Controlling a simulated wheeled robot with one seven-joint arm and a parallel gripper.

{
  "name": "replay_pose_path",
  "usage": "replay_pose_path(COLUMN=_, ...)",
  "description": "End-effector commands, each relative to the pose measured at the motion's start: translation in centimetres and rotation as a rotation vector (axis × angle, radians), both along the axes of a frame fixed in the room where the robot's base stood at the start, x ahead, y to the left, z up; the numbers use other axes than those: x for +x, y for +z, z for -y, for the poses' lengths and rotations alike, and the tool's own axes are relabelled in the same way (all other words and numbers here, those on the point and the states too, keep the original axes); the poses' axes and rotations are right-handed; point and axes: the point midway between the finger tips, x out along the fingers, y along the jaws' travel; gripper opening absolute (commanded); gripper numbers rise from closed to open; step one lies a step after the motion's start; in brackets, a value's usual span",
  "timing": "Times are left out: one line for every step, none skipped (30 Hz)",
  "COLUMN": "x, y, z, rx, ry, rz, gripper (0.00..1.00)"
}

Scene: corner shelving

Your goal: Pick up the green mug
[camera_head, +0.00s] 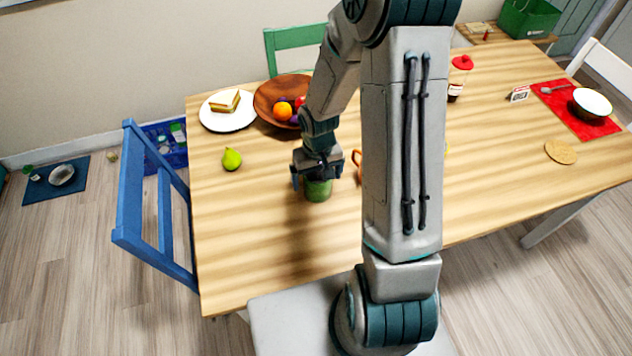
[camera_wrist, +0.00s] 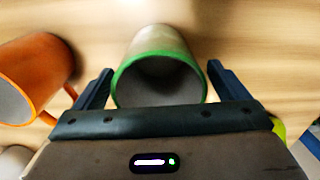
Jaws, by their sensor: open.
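The green mug (camera_head: 318,190) stands on the wooden table under my gripper (camera_head: 316,178). In the wrist view the mug (camera_wrist: 160,45) shows its green rim and dark inside, between the two fingers of my gripper (camera_wrist: 160,82). The fingers are apart, one on each side of the mug, with small gaps to its rim. The mug's upper part is hidden by the gripper in the head view. I see no handle on it.
An orange mug (camera_wrist: 38,75) stands close on the left in the wrist view; my arm mostly hides it in the head view. The table's front left is clear.

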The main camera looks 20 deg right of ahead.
Motion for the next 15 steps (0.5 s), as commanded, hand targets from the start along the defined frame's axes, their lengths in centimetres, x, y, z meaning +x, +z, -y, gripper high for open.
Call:
replay_pose_path(x=0.0, y=-0.03, z=0.0, rx=0.0, ry=0.0, rz=0.0, gripper=0.94)
replay_pose_path(x=0.0, y=-0.02, z=0.0, rx=0.0, ry=0.0, rz=0.0, gripper=0.94)
replay_pose_path(x=0.0, y=-0.01, z=0.0, rx=0.0, ry=0.0, rz=0.0, gripper=0.94)
replay_pose_path(x=0.0, y=-0.01, z=0.0, rx=0.0, ry=0.0, rz=0.0, gripper=0.94)
replay_pose_path(x=0.0, y=-0.01, z=0.0, rx=0.0, ry=0.0, rz=0.0, gripper=0.94)
replay_pose_path(x=0.0, y=0.0, z=0.0, rx=0.0, ry=0.0, rz=0.0, gripper=0.86)
replay_pose_path(x=0.0, y=0.0, z=0.0, rx=0.0, ry=-0.001, rz=0.0, gripper=0.78)
replay_pose_path(x=0.0, y=0.0, z=0.01, rx=0.0, ry=-0.001, rz=0.0, gripper=0.69)
replay_pose_path(x=0.0, y=0.0, z=0.01, rx=0.0, ry=-0.001, rz=0.0, gripper=0.58)
replay_pose_path(x=0.0, y=0.0, z=0.0, rx=0.0, ry=-0.001, rz=0.0, gripper=0.5)
replay_pose_path(x=0.0, y=0.01, z=0.0, rx=0.0, ry=-0.001, rz=0.0, gripper=0.41)
replay_pose_path(x=0.0, y=0.01, z=0.0, rx=0.0, ry=-0.001, rz=0.0, gripper=0.38)
replay_pose_path(x=0.02, y=0.04, z=0.0, rx=0.0, ry=-0.001, rz=0.001, gripper=0.38)
replay_pose_path(x=0.02, y=0.04, z=0.0, rx=0.0, ry=-0.001, rz=0.001, gripper=0.38)
replay_pose_path(x=0.02, y=0.04, z=0.0, rx=0.0, ry=-0.001, rz=0.001, gripper=0.38)
